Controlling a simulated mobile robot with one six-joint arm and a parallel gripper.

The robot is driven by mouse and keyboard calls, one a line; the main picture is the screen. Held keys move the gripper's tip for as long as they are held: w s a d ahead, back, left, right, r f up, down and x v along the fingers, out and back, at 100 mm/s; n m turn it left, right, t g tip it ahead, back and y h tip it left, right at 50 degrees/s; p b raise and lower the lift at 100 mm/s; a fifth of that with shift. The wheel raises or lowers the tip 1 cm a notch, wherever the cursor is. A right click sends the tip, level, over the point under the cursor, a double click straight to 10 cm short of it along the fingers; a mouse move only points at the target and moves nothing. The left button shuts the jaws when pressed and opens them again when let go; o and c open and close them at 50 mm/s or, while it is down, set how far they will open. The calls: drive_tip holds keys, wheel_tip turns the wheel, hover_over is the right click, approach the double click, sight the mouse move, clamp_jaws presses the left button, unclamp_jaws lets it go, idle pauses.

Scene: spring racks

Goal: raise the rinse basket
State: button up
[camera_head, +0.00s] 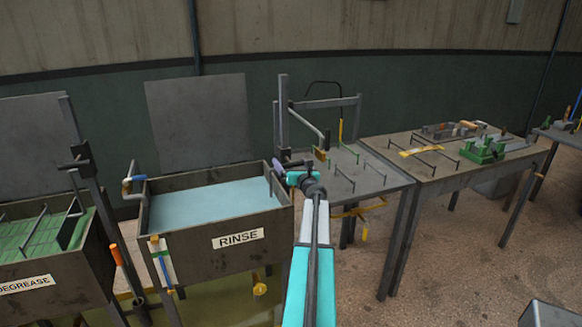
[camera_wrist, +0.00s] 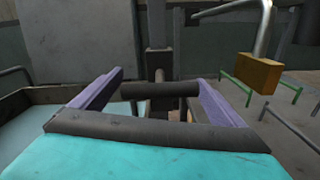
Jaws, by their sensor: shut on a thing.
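The rinse tank (camera_head: 238,238) is a dark, open metal tank with a RINSE label, filled with pale blue liquid (camera_head: 205,204). I cannot make out the rinse basket under the liquid. My gripper (camera_head: 283,166) is at the tank's back right corner, in front of an upright dark post (camera_head: 283,110). In the wrist view its two purple fingers (camera_wrist: 160,92) are on either side of a dark, horizontal, round handle (camera_wrist: 150,89), and they are shut on it. The handle sits in front of the post (camera_wrist: 159,62).
A degrease tank (camera_head: 60,268) with green liquid stands at the left. A table with small racks (camera_head: 385,184) is right of the rinse tank, and a workbench (camera_head: 440,165) with a green vise (camera_head: 484,149) stands beyond. A yellow block (camera_wrist: 259,73) hangs right of my gripper.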

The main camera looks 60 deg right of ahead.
wheel_tip(320, 180, up, 15)
drive_tip(key=p, duration=0.8)
drive_tip(key=shift+d, duration=0.1)
drive_tip(key=o, duration=1.2)
drive_tip(key=shift+f, duration=0.1)
drive_tip(key=shift+a+f, duration=0.1)
drive_tip(key=shift+a, duration=0.1)
drive_tip(key=b+v, duration=0.3)
drive_tip(key=v, duration=1)
drive_tip(key=shift+s+b, duration=0.3)
drive_tip(key=shift+s, duration=0.1)
drive_tip(key=shift+a, duration=0.1)
